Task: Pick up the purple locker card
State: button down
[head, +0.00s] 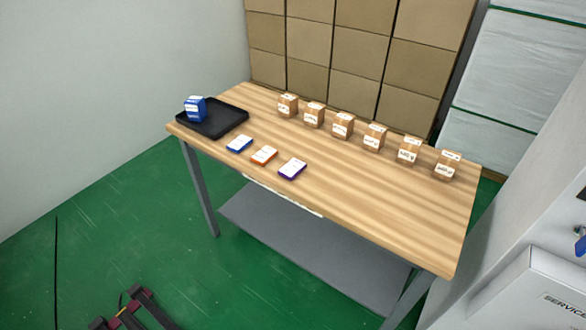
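The purple locker card (292,168) lies flat near the front edge of the wooden table, its white printed face up and its purple border showing. It is the rightmost of three cards in a row. The orange card (264,155) lies just left of it, and the blue card (239,144) lies further left. The cards are apart from each other, and nothing covers the purple one.
A black tray (232,124) with a blue box (195,109) stands at the table's left end. Several small brown boxes (343,125) line the back. The wooden tabletop (375,190) is bare right of the cards. A white machine (540,290) stands at the right.

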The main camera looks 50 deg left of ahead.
dwell(0.3)
jog(key=shift+c, duration=1.3)
grip_release()
